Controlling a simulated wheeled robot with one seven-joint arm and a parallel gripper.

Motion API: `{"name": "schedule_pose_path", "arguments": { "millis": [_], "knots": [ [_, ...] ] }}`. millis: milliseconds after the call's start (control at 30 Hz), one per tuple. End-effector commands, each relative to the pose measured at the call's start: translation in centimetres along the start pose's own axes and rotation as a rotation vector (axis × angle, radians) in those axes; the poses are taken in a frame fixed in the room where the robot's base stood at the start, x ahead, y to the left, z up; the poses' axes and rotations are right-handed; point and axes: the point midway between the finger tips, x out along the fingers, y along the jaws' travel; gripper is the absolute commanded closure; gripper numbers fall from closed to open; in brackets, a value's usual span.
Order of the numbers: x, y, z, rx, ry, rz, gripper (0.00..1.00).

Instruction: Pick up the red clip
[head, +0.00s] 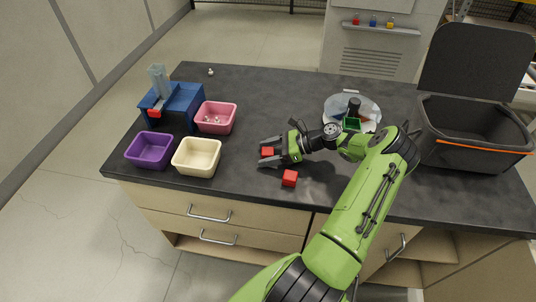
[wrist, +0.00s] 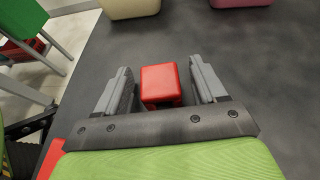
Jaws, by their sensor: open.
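A small red block-shaped piece (head: 267,151) lies on the dark countertop between the fingers of my gripper (head: 263,154). In the wrist view the red piece (wrist: 161,84) sits between the two grey fingers, with a narrow gap on each side. My gripper is open around it, low over the counter. A second red block (head: 290,178) lies near the counter's front edge, outside the gripper; a red patch shows at the lower left of the wrist view (wrist: 50,160). Which red piece is the clip, I cannot tell by shape.
Purple (head: 149,150), cream (head: 197,157) and pink (head: 215,117) bins stand at the left. A blue stand (head: 180,103) with a red part is behind them. A round clear tray (head: 340,103) and an open dark box (head: 465,135) are at the right.

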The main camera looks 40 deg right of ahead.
Motion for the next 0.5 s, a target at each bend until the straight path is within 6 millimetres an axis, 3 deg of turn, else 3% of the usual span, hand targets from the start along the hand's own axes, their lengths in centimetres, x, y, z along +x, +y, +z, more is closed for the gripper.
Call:
{"name": "schedule_pose_path", "arguments": {
  "millis": [33,367,500],
  "knots": [
    [-0.02,0.0,0.02,0.0,0.0,0.0,0.33],
    [-0.05,-0.01,0.01,0.001,0.0,0.0,0.83],
    [-0.05,-0.01,0.01,0.0,0.0,0.0,0.84]
  ]
}}
